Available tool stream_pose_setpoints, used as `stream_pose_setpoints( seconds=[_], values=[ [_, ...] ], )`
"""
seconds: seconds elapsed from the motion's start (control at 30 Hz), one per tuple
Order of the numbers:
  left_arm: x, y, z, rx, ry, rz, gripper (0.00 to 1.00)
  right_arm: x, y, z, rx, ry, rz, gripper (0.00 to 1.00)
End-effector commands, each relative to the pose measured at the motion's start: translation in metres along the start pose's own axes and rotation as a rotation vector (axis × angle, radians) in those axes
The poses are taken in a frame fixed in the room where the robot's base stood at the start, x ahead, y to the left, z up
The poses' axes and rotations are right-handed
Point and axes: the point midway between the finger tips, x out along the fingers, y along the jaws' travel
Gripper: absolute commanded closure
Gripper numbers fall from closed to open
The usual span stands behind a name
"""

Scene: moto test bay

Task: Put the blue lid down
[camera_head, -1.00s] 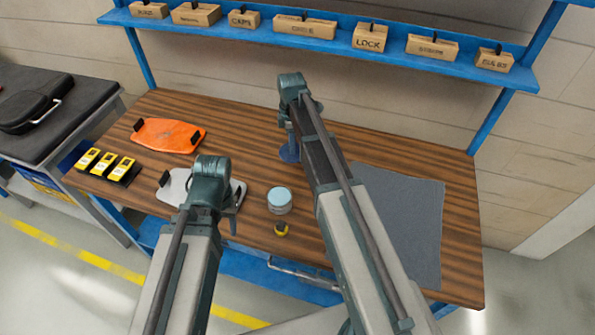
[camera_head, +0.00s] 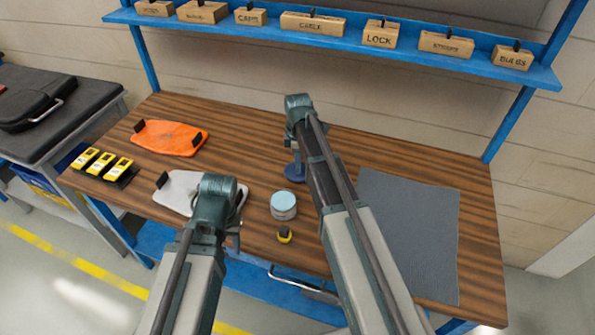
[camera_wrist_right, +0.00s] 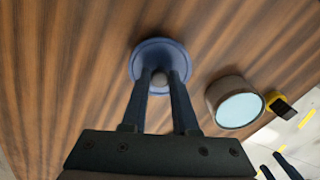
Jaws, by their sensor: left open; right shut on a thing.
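The blue lid (camera_head: 295,173) is a round blue disc with a small knob. It lies flat at or just above the wooden table, behind the round canister (camera_head: 283,205). My right gripper (camera_head: 296,160) points down and is shut on the lid's knob. In the right wrist view the blue lid (camera_wrist_right: 152,50) shows beyond the two fingers (camera_wrist_right: 161,80), with the knob between them. Any gap between lid and table is hard to tell. My left gripper (camera_head: 236,238) is open and empty, near the table's front edge by the white plate (camera_head: 178,190).
A yellow and black item (camera_head: 284,235) stands in front of the canister. A grey mat (camera_head: 410,235) covers the right side of the table. An orange plate (camera_head: 170,138) and several yellow devices (camera_head: 103,163) are at left. A blue shelf (camera_head: 330,38) with labelled boxes runs behind.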

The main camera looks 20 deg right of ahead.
Motion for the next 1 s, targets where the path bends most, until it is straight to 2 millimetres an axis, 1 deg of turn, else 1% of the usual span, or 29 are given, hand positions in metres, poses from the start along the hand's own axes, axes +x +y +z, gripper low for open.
stream_pose_setpoints(
  seconds=[0.03, 0.13, 0.4, 0.57, 0.6, 0.73, 0.77, 1.0],
  values=[
    [0.014, 0.001, -0.001, 0.000, 0.000, 0.000, 0.50, 0.014, 0.000, 0.000, 0.000, 0.000, 0.000, 1.00],
    [0.023, 0.002, -0.001, 0.000, 0.000, 0.000, 0.50, 0.023, 0.000, 0.000, 0.000, 0.000, 0.000, 1.00],
    [0.021, 0.002, -0.001, 0.000, 0.000, 0.000, 0.50, 0.021, 0.000, 0.000, 0.000, 0.000, 0.000, 1.00],
    [0.026, 0.003, -0.002, 0.000, 0.000, 0.000, 0.50, 0.026, 0.000, 0.000, 0.000, 0.000, 0.000, 1.00],
    [0.024, 0.002, -0.002, 0.000, 0.000, 0.000, 0.50, 0.025, 0.000, 0.000, 0.000, 0.000, 0.000, 0.67],
    [0.024, 0.002, -0.001, 0.000, 0.000, 0.000, 0.50, 0.024, 0.000, 0.000, 0.000, 0.000, 0.000, 0.43],
    [0.024, 0.002, -0.001, 0.000, 0.000, 0.000, 0.50, 0.024, 0.000, 0.000, 0.000, 0.000, 0.000, 0.42],
    [0.024, 0.002, -0.001, 0.000, 0.000, 0.000, 0.50, 0.024, 0.000, 0.000, 0.000, 0.000, 0.000, 0.42]
  ],
)
